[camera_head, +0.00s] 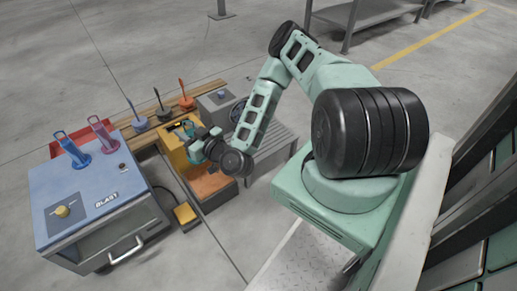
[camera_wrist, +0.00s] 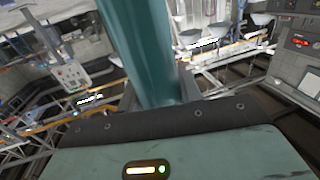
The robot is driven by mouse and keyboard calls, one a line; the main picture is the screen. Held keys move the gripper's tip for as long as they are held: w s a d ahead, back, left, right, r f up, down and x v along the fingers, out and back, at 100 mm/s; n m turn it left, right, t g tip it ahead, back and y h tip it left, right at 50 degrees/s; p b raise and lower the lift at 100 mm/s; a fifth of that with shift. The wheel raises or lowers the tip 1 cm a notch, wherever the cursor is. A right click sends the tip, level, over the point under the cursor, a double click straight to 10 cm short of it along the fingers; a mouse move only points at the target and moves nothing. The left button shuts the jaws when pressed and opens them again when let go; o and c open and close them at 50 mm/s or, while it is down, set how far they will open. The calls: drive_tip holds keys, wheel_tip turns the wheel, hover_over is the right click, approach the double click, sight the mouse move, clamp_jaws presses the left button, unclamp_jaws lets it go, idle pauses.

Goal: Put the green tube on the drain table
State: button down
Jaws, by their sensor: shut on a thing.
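The green tube (camera_wrist: 148,50) is a translucent teal cylinder in the wrist view. It stands between the fingers of my gripper (camera_wrist: 157,92), which is shut on it; its ends are out of that view. In the head view my gripper (camera_head: 207,146) is at the yellow cabinet, above its orange-floored bay. The tube is too small there to make out clearly against the teal gripper. A grey slatted table (camera_head: 277,143), which looks like the drain table, stands right of the gripper, partly behind my arm.
Several coloured handled holders, one orange (camera_head: 187,102), line the wooden bench behind. A grey box (camera_head: 216,101) adjoins the slatted table.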

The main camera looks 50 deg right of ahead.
drive_tip(key=w+d+f+h+b, duration=0.1)
drive_tip(key=w+d+f+b, duration=0.2)
drive_tip(key=d+f+b, duration=0.95)
drive_tip(key=d+f+m+h+b, duration=0.1)
drive_tip(key=d+m+h+b, duration=0.2)
drive_tip(key=d+b, duration=0.95)
drive_tip(key=d+f+b, duration=0.1)
drive_tip(key=d+f, duration=0.4)
drive_tip(key=f, duration=0.4)
drive_tip(key=shift+s+f+g+b, duration=0.3)
drive_tip(key=shift+s+f+b, duration=0.05)
drive_tip(key=shift+s, duration=0.05)
